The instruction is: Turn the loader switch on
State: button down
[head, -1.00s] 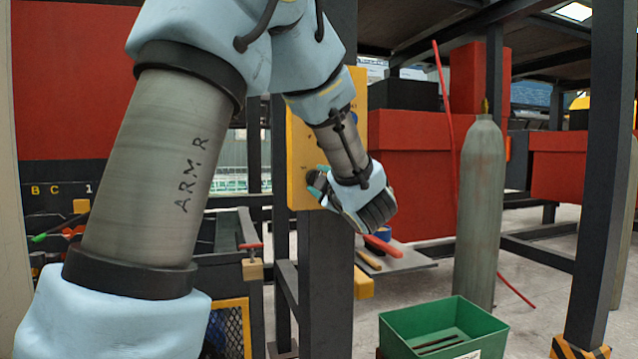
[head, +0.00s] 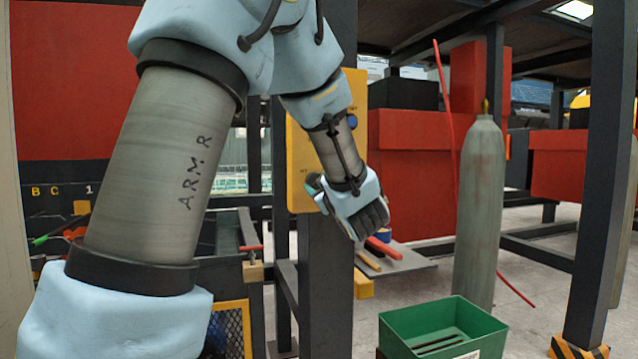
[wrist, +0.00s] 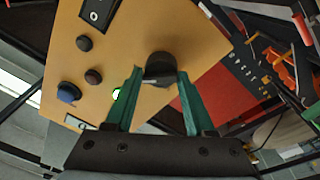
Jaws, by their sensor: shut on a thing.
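A yellow control panel (head: 300,150) is fixed to a dark post, partly hidden behind my arm. In the wrist view the panel (wrist: 125,45) fills the upper left and carries several knobs. My gripper (wrist: 160,77) has its two green fingers on either side of a large black knob (wrist: 160,65) near the panel's edge and is shut on it. In the head view my gripper (head: 317,188) meets the panel's lower part, and the knob it holds is mostly hidden. I cannot read which label belongs to this knob.
A blue knob (wrist: 68,92) and two smaller dark knobs (wrist: 84,43) (wrist: 93,76) sit elsewhere on the panel. A green bin (head: 445,330) and a grey gas cylinder (head: 479,210) stand on the floor to the right. A dark post (head: 605,180) rises at far right.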

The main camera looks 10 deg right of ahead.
jog(key=shift+a+f, duration=0.1)
jog(key=shift+f, duration=0.2)
jog(key=c, duration=0.6)
grip_release()
jog(key=o, duration=0.3)
jog(key=shift+r, duration=0.2)
jog(key=s, duration=0.3)
jog(key=s+d+b, duration=0.1)
jog(key=s, duration=0.3)
jog(key=s+f+b, duration=0.1)
jog(key=s, duration=0.2)
jog(key=shift+s+d+f, duration=0.1)
jog(key=shift+s+d, duration=0.1)
jog(key=shift+s, duration=0.15)
jog(key=shift+w, duration=0.1)
